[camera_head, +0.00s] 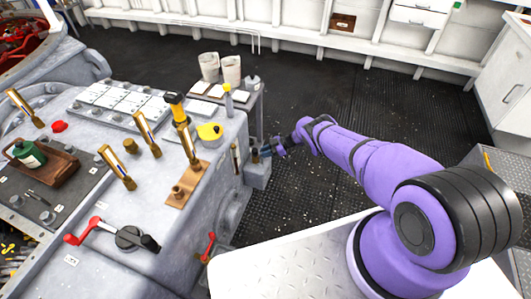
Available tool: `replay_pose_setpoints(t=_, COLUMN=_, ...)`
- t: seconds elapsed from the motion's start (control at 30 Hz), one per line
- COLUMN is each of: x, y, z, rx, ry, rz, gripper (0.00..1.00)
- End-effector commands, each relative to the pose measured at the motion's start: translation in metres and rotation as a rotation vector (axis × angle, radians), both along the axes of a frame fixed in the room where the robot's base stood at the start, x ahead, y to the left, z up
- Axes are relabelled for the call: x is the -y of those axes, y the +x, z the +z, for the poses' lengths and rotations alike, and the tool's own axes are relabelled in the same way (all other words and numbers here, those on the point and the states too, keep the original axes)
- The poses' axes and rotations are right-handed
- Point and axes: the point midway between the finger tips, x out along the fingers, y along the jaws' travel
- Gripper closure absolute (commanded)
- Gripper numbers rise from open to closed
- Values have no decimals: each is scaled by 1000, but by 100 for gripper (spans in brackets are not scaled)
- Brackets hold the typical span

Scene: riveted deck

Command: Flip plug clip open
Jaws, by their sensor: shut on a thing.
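My purple arm reaches left across the deck to the right side of the grey machine. My gripper (264,151), dark and small in this view, is at a grey socket box (258,173) low on that side. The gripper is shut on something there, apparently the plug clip. The clip itself is too small and too hidden by the fingers to make out, so I cannot tell how far it is flipped.
The grey machine (215,185) carries upright brass-coloured levers, a yellow-topped knob (210,131) and a red-handled crank (95,232). Two pale cups (231,70) stand on a small table behind the gripper. Black ribbed floor (330,95) is clear beyond the arm.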

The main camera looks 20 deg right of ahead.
Motion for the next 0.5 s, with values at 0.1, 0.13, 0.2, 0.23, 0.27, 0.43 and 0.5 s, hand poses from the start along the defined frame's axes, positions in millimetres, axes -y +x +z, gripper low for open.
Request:
replay_pose_setpoints(t=0.1, x=-1, y=-1, z=0, rx=-2, ry=2, rz=5, gripper=100)
replay_pose_setpoints(t=0.13, x=-1, y=-1, z=0, rx=-2, ry=2, rz=5, gripper=100)
replay_pose_setpoints(t=0.2, x=-1, y=-1, z=0, rx=-2, ry=2, rz=5, gripper=100)
replay_pose_setpoints(t=0.23, x=-1, y=-1, z=0, rx=-2, ry=2, rz=5, gripper=100)
replay_pose_setpoints(t=0.27, x=-1, y=-1, z=0, rx=-2, ry=2, rz=5, gripper=100)
replay_pose_setpoints(t=0.43, x=-1, y=-1, z=0, rx=-1, ry=2, rz=4, gripper=68)
replay_pose_setpoints(t=0.5, x=-1, y=-1, z=0, rx=-1, ry=2, rz=4, gripper=55)
